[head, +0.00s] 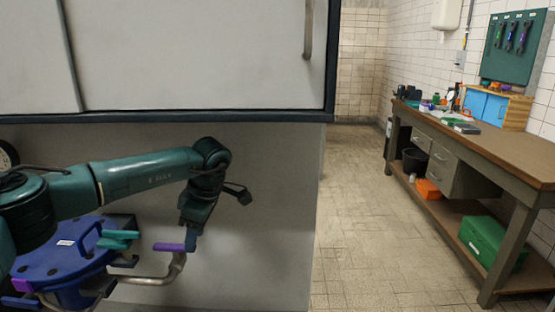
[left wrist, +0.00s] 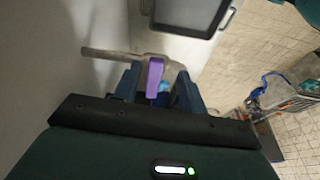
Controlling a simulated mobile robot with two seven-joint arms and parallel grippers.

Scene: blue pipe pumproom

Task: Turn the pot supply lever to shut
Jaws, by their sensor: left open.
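My left gripper (head: 190,240) points down at the lever's right end. In the left wrist view, the purple lever (left wrist: 154,78) shows between the two blue fingers of my left gripper (left wrist: 155,85), which are apart. I cannot tell whether either finger touches it. The pipe (left wrist: 105,53) crosses just beyond the fingertips. My right gripper is in neither view.
Teal handles (head: 117,239) and another purple handle (head: 22,285) are near the pot. A large grey cabinet (head: 200,55) stands behind my arm. A wooden workbench (head: 480,140) stands along the right wall. The tiled floor (head: 370,220) between them is clear.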

